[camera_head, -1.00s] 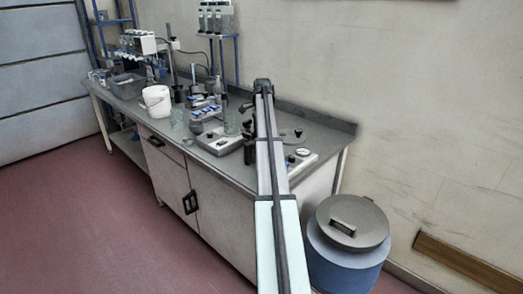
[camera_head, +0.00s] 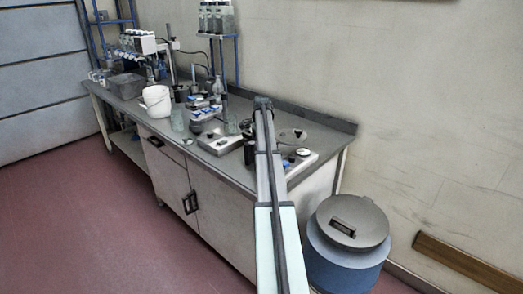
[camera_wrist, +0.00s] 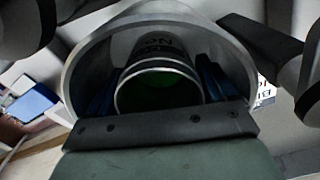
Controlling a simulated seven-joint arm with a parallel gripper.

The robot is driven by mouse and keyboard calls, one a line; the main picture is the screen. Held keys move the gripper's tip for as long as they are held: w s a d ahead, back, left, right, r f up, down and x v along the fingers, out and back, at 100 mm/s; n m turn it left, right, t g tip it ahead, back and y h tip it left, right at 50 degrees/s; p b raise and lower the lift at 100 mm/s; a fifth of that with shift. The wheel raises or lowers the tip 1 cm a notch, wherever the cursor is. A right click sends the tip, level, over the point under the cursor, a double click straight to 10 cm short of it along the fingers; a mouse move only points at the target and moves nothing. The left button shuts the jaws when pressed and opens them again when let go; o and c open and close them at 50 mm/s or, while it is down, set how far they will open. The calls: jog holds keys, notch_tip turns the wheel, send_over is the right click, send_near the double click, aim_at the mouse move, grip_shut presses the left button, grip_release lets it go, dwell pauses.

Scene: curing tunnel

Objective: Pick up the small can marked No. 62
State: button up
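In the wrist view a small dark can (camera_wrist: 159,88) with a pale metal rim and a green inside sits between the blue fingers of my gripper (camera_wrist: 158,84). Large upside-down letters reading "No" show on its far side; its number is not readable. One finger is on each side of it, and they look slightly wider apart than the can. In the head view my gripper is low over the right part of the bench, hidden behind my arm, and the can cannot be made out there.
A dark rounded object stands close at upper left in the wrist view, and a printed label (camera_wrist: 265,91) shows at right. On the bench are a white bucket (camera_head: 156,101), a grey bin (camera_head: 126,86) and a flat instrument (camera_head: 220,142). A blue drum (camera_head: 346,262) stands on the floor.

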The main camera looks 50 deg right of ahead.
jog(key=c, duration=0.8)
jog(key=shift+r, duration=0.2)
